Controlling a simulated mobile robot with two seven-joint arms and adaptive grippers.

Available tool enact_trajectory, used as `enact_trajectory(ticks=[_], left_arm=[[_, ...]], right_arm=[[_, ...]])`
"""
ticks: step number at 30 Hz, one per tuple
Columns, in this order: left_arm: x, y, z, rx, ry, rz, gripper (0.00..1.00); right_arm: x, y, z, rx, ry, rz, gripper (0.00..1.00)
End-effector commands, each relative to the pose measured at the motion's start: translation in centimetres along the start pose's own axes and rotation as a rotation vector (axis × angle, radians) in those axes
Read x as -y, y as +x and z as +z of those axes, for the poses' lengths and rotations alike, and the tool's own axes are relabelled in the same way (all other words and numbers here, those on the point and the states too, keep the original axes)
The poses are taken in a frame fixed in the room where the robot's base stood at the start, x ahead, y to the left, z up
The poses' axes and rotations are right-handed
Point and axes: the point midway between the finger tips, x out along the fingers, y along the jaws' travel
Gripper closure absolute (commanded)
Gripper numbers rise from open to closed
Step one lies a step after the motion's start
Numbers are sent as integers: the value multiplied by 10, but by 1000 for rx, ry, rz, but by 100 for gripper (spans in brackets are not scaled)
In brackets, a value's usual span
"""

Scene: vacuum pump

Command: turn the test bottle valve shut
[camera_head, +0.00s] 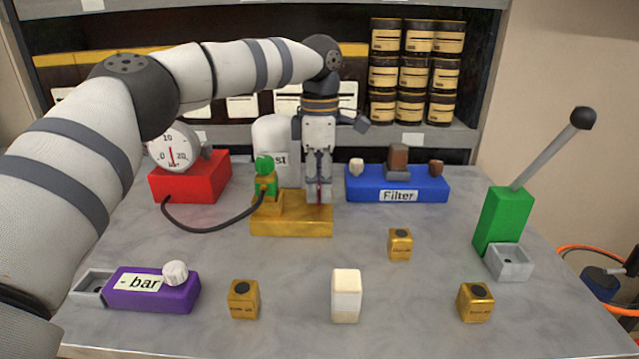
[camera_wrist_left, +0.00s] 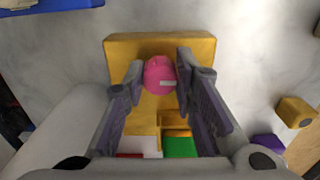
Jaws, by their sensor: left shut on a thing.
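The test bottle valve is a round pink knob (camera_wrist_left: 160,75) with a pale mark on it, seen from above in the left wrist view. It sits on the yellow base block (camera_head: 292,228), which also shows in the wrist view (camera_wrist_left: 122,47). My left gripper (camera_head: 319,195) points straight down over the right part of this block. In the wrist view its two fingers (camera_wrist_left: 160,70) are shut on the pink knob, one on each side. In the head view the fingers mostly hide the knob. The white test bottle (camera_head: 275,138) stands behind, partly covered by my gripper. My right gripper is not in view.
A green knob (camera_head: 265,164) with a black hose stands just left of my gripper. The hose runs to the red gauge box (camera_head: 190,180). A blue Filter block (camera_head: 398,185) is close on the right. Gold cubes and a white block (camera_head: 346,296) stand in front.

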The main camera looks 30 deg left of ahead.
Motion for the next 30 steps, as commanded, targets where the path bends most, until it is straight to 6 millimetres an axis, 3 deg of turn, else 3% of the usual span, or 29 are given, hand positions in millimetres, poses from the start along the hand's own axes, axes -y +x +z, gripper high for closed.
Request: enact_trajectory(ticks=[5,6,8,16,19,30], left_arm=[[0,0,0,0,2,0,100],[0,0,0,0,2,0,66],[0,0,0,0,1,0,55],[0,0,0,0,0,0,55],[0,-10,1,1,0,3,55],[-1,-102,1,0,-1,3,55]], right_arm=[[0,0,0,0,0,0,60],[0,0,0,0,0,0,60],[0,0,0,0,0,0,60],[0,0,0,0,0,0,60],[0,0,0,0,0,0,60],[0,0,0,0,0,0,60]])
